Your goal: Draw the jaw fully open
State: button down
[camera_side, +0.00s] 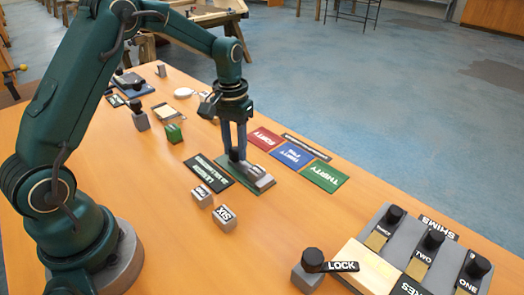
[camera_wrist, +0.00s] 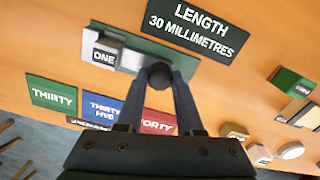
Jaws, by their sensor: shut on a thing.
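A gauge with a green base (camera_side: 262,187) lies on the table; its base also shows in the wrist view (camera_wrist: 181,62). A grey part bearing a white-on-black ONE label (camera_wrist: 104,54) sits along it, left of the dark round knob (camera_wrist: 159,75) in the wrist view. My gripper (camera_side: 236,156) points down over the gauge. Its two blue fingers (camera_wrist: 155,84) are shut on the knob, one on each side. The fingers and gauge body hide much of the jaw, so I cannot tell how far it stands open.
A black LENGTH 30 MILLIMETRES plate (camera_side: 208,170) lies beside the gauge. Red (camera_side: 264,139), blue (camera_side: 291,154) and green (camera_side: 325,176) cards lie behind it. Small grey blocks (camera_side: 224,217) stand in front. A knobbed rack (camera_side: 420,250) and LOCK knob (camera_side: 312,259) stand front right.

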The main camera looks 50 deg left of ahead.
jog(key=shift+a, duration=1.5)
jog(key=c, duration=0.5)
grip_release()
jog(key=shift+c, duration=0.2)
jog(key=shift+r, duration=0.15)
notch_tip(320, 180, up, 5)
jog(key=shift+f, duration=0.1)
